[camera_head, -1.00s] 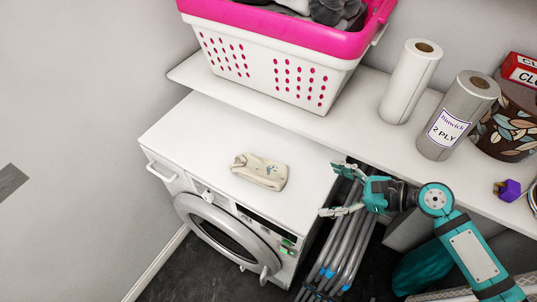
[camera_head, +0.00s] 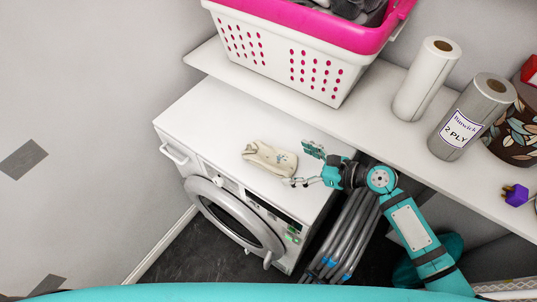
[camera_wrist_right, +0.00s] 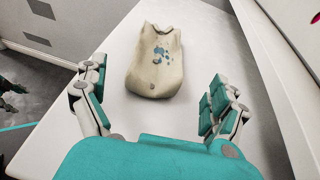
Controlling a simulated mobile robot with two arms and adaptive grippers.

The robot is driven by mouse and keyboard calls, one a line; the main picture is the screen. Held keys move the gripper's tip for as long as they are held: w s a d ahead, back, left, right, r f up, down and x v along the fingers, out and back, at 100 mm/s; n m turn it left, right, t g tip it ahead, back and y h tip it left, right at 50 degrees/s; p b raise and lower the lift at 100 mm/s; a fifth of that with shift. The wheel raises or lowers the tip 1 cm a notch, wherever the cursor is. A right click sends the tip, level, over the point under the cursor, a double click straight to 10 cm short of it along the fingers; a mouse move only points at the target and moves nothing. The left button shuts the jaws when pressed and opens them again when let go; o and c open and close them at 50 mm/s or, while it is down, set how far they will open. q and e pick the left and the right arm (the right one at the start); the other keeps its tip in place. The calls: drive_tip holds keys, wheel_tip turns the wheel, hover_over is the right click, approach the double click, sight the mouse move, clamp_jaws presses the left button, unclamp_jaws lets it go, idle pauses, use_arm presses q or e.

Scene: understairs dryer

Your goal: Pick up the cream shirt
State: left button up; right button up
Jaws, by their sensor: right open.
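The cream shirt (camera_head: 269,158) lies folded on top of the white dryer (camera_head: 205,107). It has a small blue print, which shows in the right wrist view (camera_wrist_right: 157,65). My right gripper (camera_head: 303,166) is open, just right of the shirt in the head view, with its fingers toward the shirt's right end. In the right wrist view the gripper (camera_wrist_right: 160,93) has its fingers spread wide, with the shirt ahead and between their lines. No finger clearly touches the shirt.
A white shelf (camera_head: 385,135) runs behind the dryer. On it stand a pink and white laundry basket (camera_head: 300,35), two paper rolls (camera_head: 428,80) (camera_head: 472,115), a leaf-patterned bin (camera_head: 510,135) and a purple object (camera_head: 515,195). A folded grey rack (camera_head: 350,235) stands right of the dryer.

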sight(288, 162)
drive_tip(key=p+x, duration=0.1)
drive_tip(key=x, duration=0.4)
drive_tip(key=shift+s+a+r, duration=0.1)
drive_tip(key=shift+s+r, duration=0.05)
drive_tip(key=shift+r, duration=0.05)
drive_tip(key=c, duration=1.3)
